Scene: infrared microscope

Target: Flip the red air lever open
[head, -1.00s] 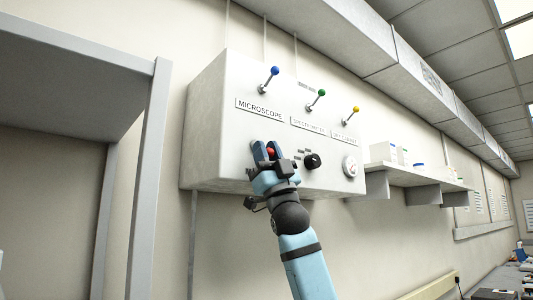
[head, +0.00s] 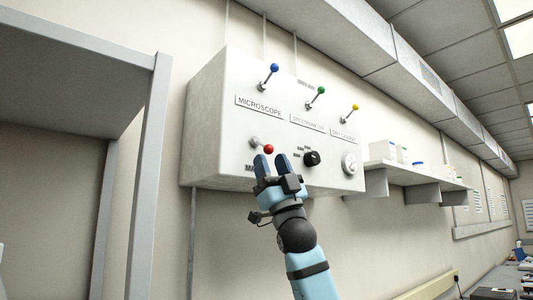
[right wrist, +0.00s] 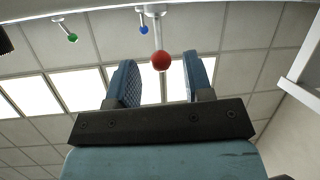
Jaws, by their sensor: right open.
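The red air lever (head: 268,149) has a red ball on a short metal stem low on the front of a white wall box, and it points to the right in the head view. My right gripper (head: 271,160) is open and empty just below the red ball. In the right wrist view the red ball (right wrist: 161,60) shows beyond and between the two blue fingertips (right wrist: 161,75), with its stem running up to the box. I cannot tell whether a finger touches it. My left gripper is not in view.
The box (head: 218,120) also carries blue (head: 274,68), green (head: 321,90) and yellow (head: 355,107) levers above, a black knob (head: 312,158) and a gauge (head: 349,163). A shelf (head: 425,178) stands to the right. A grey frame (head: 148,180) is at left.

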